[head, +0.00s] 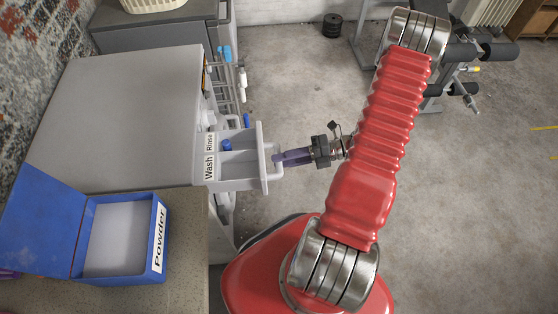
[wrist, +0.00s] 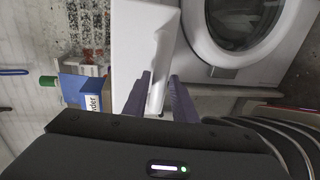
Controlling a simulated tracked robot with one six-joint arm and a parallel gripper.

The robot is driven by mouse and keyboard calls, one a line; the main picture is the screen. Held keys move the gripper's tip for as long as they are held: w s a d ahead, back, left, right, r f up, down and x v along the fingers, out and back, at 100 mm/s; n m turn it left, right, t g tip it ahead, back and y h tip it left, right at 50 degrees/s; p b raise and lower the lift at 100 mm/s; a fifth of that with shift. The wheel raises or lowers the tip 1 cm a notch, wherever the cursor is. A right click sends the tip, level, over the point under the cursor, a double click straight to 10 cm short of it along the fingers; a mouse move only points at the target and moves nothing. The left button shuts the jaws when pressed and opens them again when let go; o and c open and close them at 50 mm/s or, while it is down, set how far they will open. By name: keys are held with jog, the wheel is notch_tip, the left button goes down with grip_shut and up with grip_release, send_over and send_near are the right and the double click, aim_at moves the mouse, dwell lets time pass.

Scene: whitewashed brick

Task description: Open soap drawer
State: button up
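The soap drawer (head: 236,171) is a pale grey tray labelled "Wash" and "Rinse". In the head view it stands well out from the front of the washing machine (head: 130,120), with its compartments exposed. My gripper (head: 276,158) has purple fingers, with their tips at the drawer's front panel. In the wrist view my gripper (wrist: 161,80) has its fingers apart, with the white drawer front (wrist: 145,45) showing between and above the tips. The contact is not clear, so I cannot tell whether the fingers clamp the drawer.
An open blue box (head: 158,245) labelled "Powder" stands on a counter (head: 185,285) at the lower left. A weight bench (head: 460,75) stands at the back right. The concrete floor right of my arm is mostly clear.

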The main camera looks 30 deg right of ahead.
jog(key=v, duration=1.2)
jog(key=shift+f, duration=0.15)
jog(key=shift+s+d+n, duration=0.1)
jog(key=shift+n, duration=0.2)
